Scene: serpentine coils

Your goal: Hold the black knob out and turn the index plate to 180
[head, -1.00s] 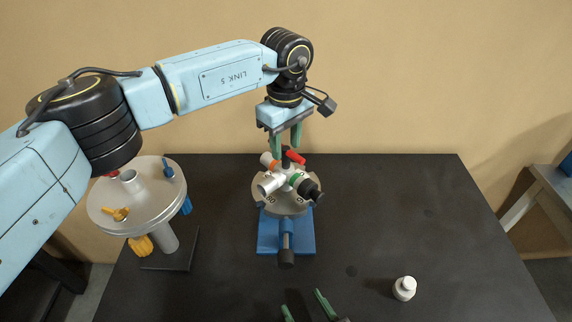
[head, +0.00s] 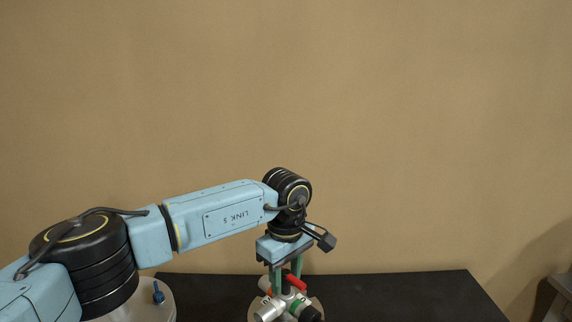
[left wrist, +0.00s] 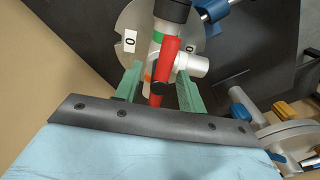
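The index plate (head: 254,306) is a grey disc at the bottom edge of the head view; in the left wrist view its rim carries white labels reading 0 (left wrist: 129,42). A silver pipe fitting (head: 270,313) with a red lever (head: 296,282) and a black end (head: 310,314) stands on it. My left gripper (head: 286,288) points down over the fitting. In the left wrist view its green fingers (left wrist: 160,72) stand on either side of the red lever, apart from it. The black plunger knob at the front of the blue base is outside the head view. My right gripper is out of view.
A round grey stand (head: 150,303) with a blue knob (head: 158,292) is at the lower left, partly behind my arm. The black table (head: 400,290) is bare to the right. A plain tan wall fills the background.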

